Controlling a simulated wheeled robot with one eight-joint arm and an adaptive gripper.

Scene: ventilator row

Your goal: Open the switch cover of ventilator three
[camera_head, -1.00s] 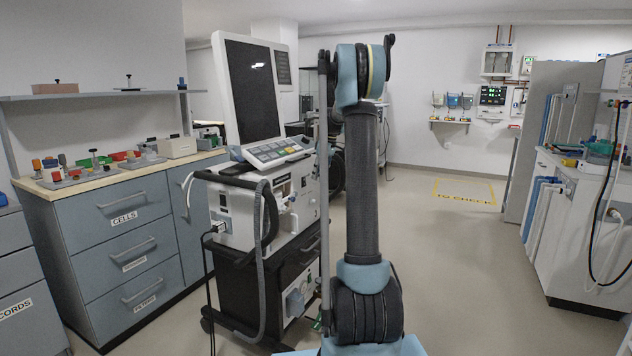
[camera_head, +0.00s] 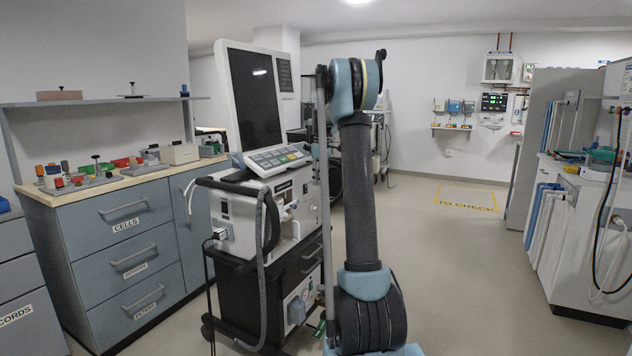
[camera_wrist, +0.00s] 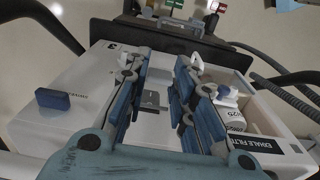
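A ventilator (camera_head: 235,220) with a tall dark screen and a slanted keypad stands left of my arm in the head view; I cannot read a number on it. In the wrist view, my gripper (camera_wrist: 158,68) is open over the white top of a machine (camera_wrist: 75,92). A small grey part (camera_wrist: 152,98) shows between the fingers, and nothing appears gripped. I cannot tell for sure whether this part is the switch cover, or whether the fingers touch anything. The head view does not show my gripper clearly.
In the wrist view, a blue block-like part (camera_wrist: 52,99) is left of the fingers and an open bay labelled EXHALE FILTER (camera_wrist: 258,144) is right. Dark hoses and bars surround the top. A drawer cabinet (camera_head: 120,250) stands left; the floor (camera_head: 450,280) right of my arm is clear.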

